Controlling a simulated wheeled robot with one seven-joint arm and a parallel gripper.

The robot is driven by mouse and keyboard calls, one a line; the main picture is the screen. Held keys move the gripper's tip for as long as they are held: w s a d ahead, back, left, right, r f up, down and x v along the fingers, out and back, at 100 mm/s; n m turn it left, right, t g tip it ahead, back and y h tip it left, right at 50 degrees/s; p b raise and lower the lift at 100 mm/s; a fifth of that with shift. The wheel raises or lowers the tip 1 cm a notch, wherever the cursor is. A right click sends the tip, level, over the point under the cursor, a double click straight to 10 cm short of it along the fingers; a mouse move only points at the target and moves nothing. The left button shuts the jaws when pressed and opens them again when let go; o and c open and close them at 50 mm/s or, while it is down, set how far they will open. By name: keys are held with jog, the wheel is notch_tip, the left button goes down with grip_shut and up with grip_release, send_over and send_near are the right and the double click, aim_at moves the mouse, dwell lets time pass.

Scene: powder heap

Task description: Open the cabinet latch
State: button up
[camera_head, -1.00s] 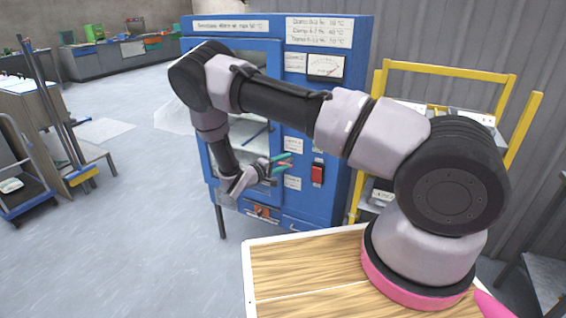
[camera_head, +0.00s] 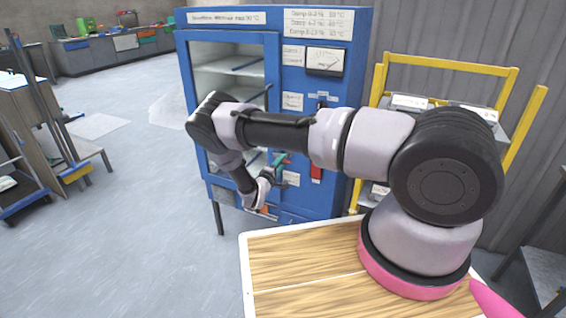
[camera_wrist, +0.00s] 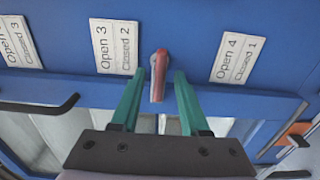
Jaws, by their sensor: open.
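The blue cabinet (camera_head: 330,120) stands ahead with a glass door on its left part. In the wrist view a red latch handle (camera_wrist: 160,68), with a grey edge, stands out from the blue panel between two labels. My gripper (camera_wrist: 160,76) is open, with one green finger on each side of the handle. Whether the fingers touch it cannot be told. In the head view my gripper (camera_head: 280,163) is at the panel right of the glass door; the latch there is mostly hidden by the fingers.
The labels read "Open 3 Closed 2" (camera_wrist: 115,47) and "Open 4 Closed 1" (camera_wrist: 237,59). Black bar handles, one at the left (camera_wrist: 45,103), lie below the panel. A red switch (camera_head: 316,173) is on the cabinet front. A yellow-framed cart (camera_head: 445,62) stands right of the cabinet.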

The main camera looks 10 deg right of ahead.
jog(key=shift+x, duration=0.8)
grip_shut()
